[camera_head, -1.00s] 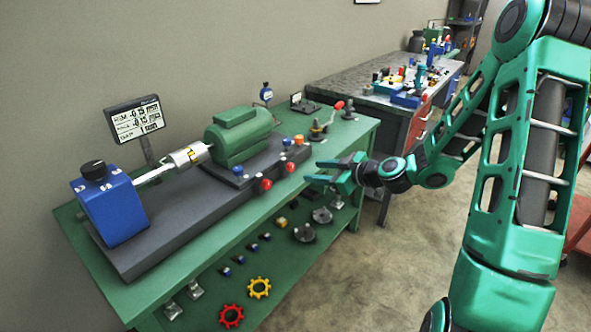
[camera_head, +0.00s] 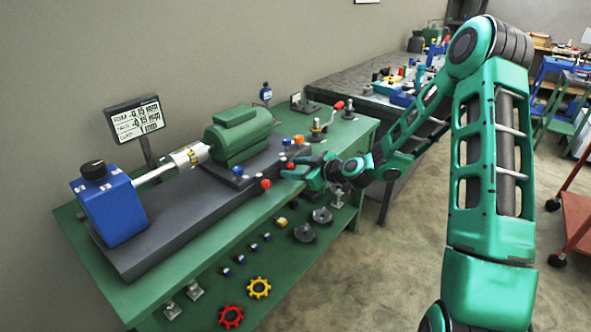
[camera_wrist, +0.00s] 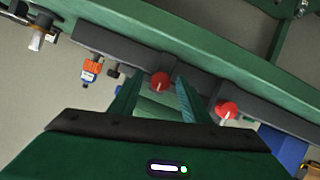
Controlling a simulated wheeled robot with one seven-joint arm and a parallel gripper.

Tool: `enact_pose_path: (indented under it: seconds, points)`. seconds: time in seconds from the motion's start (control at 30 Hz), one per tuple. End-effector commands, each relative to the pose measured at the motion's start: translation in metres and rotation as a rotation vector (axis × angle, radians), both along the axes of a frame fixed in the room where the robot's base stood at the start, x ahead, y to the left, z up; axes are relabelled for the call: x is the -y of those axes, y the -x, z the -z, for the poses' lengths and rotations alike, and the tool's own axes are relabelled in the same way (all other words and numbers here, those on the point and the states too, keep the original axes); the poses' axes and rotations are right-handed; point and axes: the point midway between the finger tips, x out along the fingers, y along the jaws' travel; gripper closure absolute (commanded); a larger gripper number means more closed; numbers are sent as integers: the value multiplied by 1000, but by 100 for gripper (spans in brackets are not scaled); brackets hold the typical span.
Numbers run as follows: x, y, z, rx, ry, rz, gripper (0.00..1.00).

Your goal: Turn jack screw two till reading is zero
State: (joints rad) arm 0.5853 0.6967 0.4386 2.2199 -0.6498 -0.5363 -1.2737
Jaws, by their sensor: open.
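Two red-capped screws stick out from the front edge of the dark base under the green motor (camera_head: 238,140); which is jack screw two I cannot tell. In the head view the near red screw (camera_head: 265,184) is clear, and the far one (camera_head: 290,166) is partly covered by my fingers. My gripper (camera_head: 297,166) is open at the far screw. In the wrist view, that red screw (camera_wrist: 160,82) shows between my open fingers (camera_wrist: 156,86), ungripped. The other red screw (camera_wrist: 228,109) is outside them, to the right. The display (camera_head: 137,119) shows small values resembling -0.15 mm.
A blue box (camera_head: 110,208) with a black knob stands at the near end of the base. An orange-and-blue piece (camera_wrist: 91,70) is near my left finger in the wrist view. The green bench's lower shelf holds a red gear (camera_head: 231,317) and a yellow gear (camera_head: 259,288).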

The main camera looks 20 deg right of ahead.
Motion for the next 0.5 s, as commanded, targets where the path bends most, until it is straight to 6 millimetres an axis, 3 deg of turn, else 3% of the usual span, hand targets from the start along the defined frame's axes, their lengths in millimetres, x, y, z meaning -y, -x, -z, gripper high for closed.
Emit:
enact_pose_path:
  seconds: [0.23, 0.4, 0.5]
  points:
    - [0, 0, 0, 0, 0, 0, 57]
    - [0, 0, 0, 0, 0, 0, 98]
    - [8, -1, 0, 0, -1, 3, 98]
